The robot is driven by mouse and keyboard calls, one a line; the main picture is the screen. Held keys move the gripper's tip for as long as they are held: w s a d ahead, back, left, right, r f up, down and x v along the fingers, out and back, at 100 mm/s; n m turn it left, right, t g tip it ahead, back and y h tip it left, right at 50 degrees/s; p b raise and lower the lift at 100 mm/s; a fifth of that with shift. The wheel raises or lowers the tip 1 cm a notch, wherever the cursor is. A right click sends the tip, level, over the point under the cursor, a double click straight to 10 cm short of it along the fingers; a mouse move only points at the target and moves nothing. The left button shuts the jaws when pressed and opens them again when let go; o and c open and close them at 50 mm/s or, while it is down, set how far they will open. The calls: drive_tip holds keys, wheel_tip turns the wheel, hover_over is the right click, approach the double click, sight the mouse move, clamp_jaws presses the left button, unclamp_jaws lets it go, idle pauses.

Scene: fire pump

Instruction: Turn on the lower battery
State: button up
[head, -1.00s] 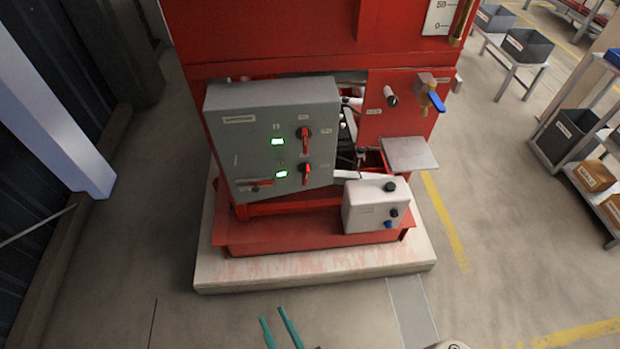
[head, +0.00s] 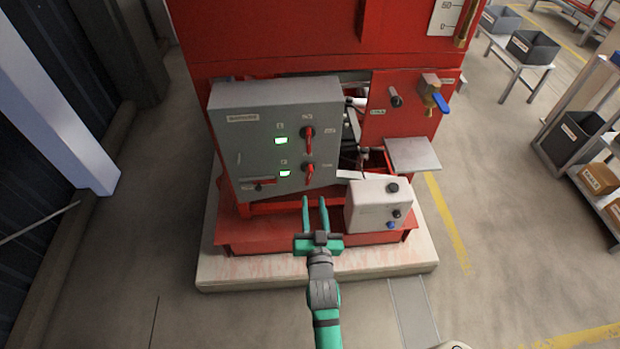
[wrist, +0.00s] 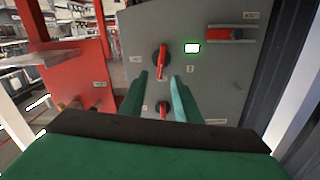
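The grey control panel (head: 262,140) faces me on the red pump unit. It carries an upper red rotary switch (head: 309,139) and a lower red rotary switch (head: 309,173), each beside a lit green display. My gripper (head: 314,200) is open and empty, its two teal fingers pointing at the panel just below the lower switch in the head view. The wrist view is upside down: the lower switch (wrist: 161,61) shows above the gap between the fingers (wrist: 160,78), and the upper switch (wrist: 162,107) shows beneath it. I cannot tell that either finger touches anything.
A white box (head: 378,205) with knobs stands close to the right of my gripper. A red handle (head: 265,183) sits at the panel's lower left. A grey shelf (head: 412,154) and a blue-handled valve (head: 438,101) are to the right. The floor at left is clear.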

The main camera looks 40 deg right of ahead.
sight(310, 178)
drive_tip(key=x, duration=1)
drive_tip(key=shift+w, duration=0.35)
drive_tip(key=shift+c, duration=0.3)
clamp_jaws()
drive_tip(key=shift+s, duration=0.1)
